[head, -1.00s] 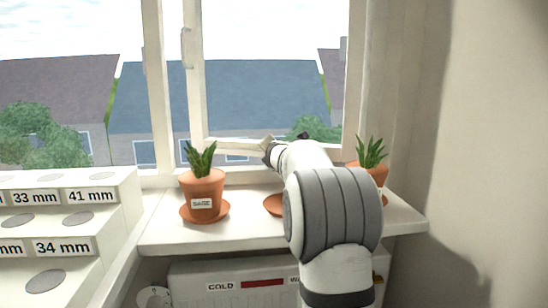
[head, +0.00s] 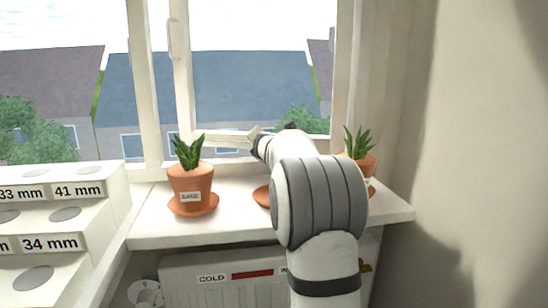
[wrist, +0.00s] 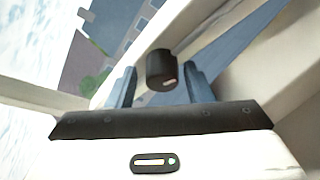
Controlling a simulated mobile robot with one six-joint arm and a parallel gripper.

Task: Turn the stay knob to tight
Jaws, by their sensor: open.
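The stay knob is a short black cylinder (wrist: 161,70) with a small pale mark on its side, in the middle of the wrist view. My gripper (wrist: 160,80) has two blue fingers, spread apart, one on each side of the knob. Gaps show between knob and fingers, so I see no grip on it. In the head view a pale stay bar (head: 226,138) runs level across the lower window, and its right end meets my wrist. The knob and fingertips cannot be made out there.
A potted plant (head: 190,183) labelled SAGE stands on the windowsill (head: 155,222), left of my arm. Another potted plant (head: 358,160) stands to the right, partly behind my arm. An orange saucer (head: 262,196) shows beside my arm. A stepped white block (head: 100,215) with millimetre labels is at left.

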